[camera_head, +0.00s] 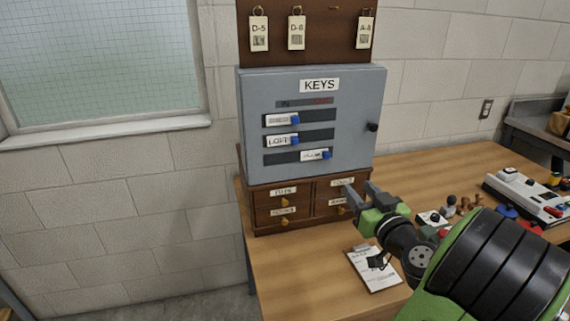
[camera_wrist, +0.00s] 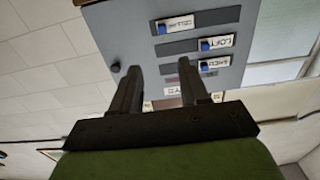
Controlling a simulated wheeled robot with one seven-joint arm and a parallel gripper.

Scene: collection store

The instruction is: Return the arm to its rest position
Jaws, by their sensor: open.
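My gripper (camera_head: 368,199) is at the end of my green and black arm, which reaches in from the lower right in the head view. It is raised in front of the small drawer unit, below the key cabinet's right side. Its two dark fingers are apart with nothing between them. In the wrist view my gripper (camera_wrist: 168,82) is also open and empty, and the key cabinet (camera_wrist: 105,30) appears upside down behind it. The grey key cabinet (camera_head: 350,100) is shut, with labelled sliders on its front.
The drawer unit (camera_head: 262,215) stands on the wooden table (camera_head: 310,275) against the wall. A clipboard (camera_head: 360,262) lies by my arm. Several small items and a white device (camera_head: 525,197) are at the right. Tags hang on a board (camera_head: 275,38) above. The table's front left is clear.

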